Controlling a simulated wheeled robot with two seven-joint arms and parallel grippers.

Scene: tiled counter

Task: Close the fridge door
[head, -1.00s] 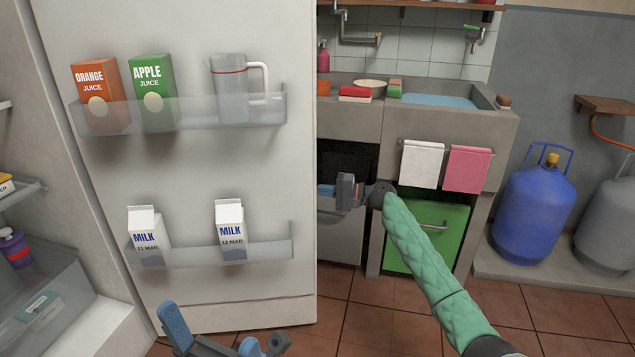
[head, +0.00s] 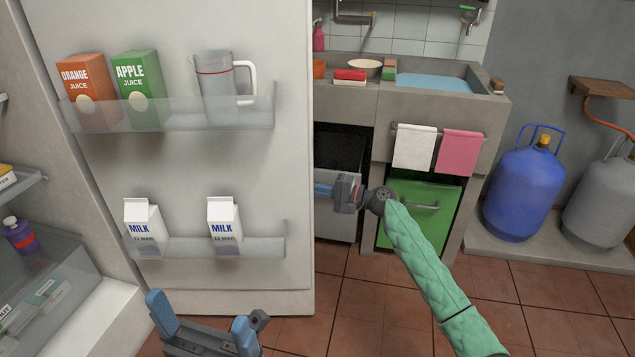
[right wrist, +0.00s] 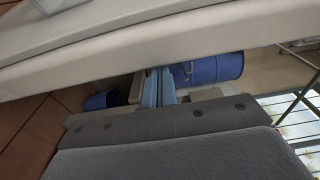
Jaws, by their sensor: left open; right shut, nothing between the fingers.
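The fridge door (head: 180,190) stands open at the left of the head view, its inner face with two shelves towards me. The open fridge (head: 50,215) is left of it. My right gripper (head: 322,189) is shut and empty at the door's free edge, its fingertips partly hidden behind that edge. In the right wrist view its blue fingers (right wrist: 158,88) point towards a long pale slab, the door (right wrist: 170,60); I cannot tell if they touch. My left gripper (head: 203,320) is open and empty, low in front of the door's bottom.
The door shelves hold an orange juice carton (head: 87,92), an apple juice carton (head: 138,88), a jug (head: 216,88) and two milk cartons (head: 224,222). A sink counter (head: 440,102) and blue gas cylinder (head: 523,190) stand right. Tiled floor (head: 390,315) is free in front.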

